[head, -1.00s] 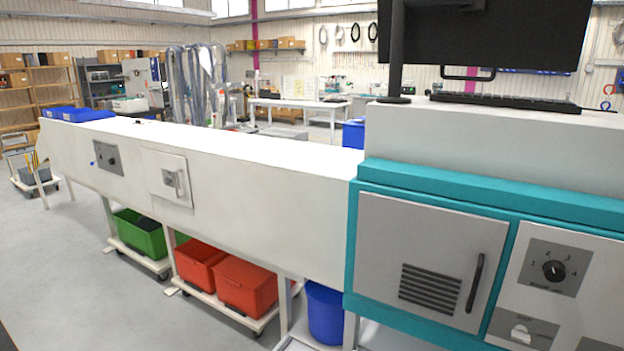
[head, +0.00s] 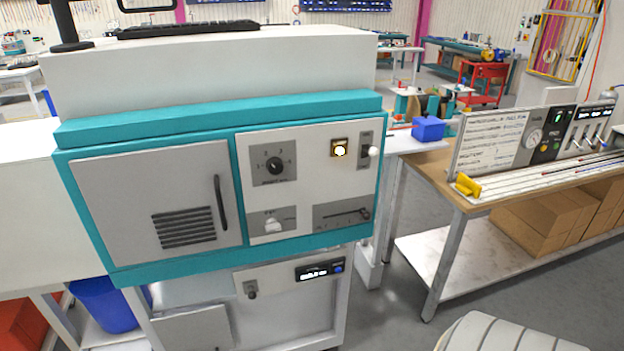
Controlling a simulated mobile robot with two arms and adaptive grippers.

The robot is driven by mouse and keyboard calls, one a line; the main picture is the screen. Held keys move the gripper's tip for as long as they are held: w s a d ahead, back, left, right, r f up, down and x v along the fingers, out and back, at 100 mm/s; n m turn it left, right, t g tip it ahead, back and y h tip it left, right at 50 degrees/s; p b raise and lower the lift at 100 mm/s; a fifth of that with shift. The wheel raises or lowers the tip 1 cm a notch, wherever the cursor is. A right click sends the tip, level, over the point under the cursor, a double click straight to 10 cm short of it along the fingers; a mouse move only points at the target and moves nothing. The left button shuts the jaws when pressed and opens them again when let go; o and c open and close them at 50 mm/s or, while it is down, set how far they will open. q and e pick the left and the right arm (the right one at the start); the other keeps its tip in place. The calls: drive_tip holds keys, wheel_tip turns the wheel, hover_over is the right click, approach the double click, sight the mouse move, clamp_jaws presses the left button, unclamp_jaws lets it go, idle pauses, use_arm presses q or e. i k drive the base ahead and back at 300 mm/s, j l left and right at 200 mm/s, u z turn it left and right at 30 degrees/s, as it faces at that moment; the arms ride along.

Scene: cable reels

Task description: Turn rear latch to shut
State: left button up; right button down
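The teal-edged machine cabinet (head: 85,152) fills the left and middle of the view. Its grey door (head: 130,190) looks closed and has a black upright handle (head: 220,202) and a vent. On the lower white unit is a small dark latch or knob (head: 251,289). I cannot tell which, if any, of these is the rear latch. Neither of my grippers is in view.
A workbench (head: 430,172) with a sign board (head: 490,140) and a gauge panel stands at the right, with cardboard boxes (head: 545,222) on its lower shelf. A blue bin (head: 105,303) is at lower left. Grey floor (head: 400,310) is open between cabinet and bench.

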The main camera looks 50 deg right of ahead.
sight(272, 225)
drive_tip(key=z, duration=1.5)
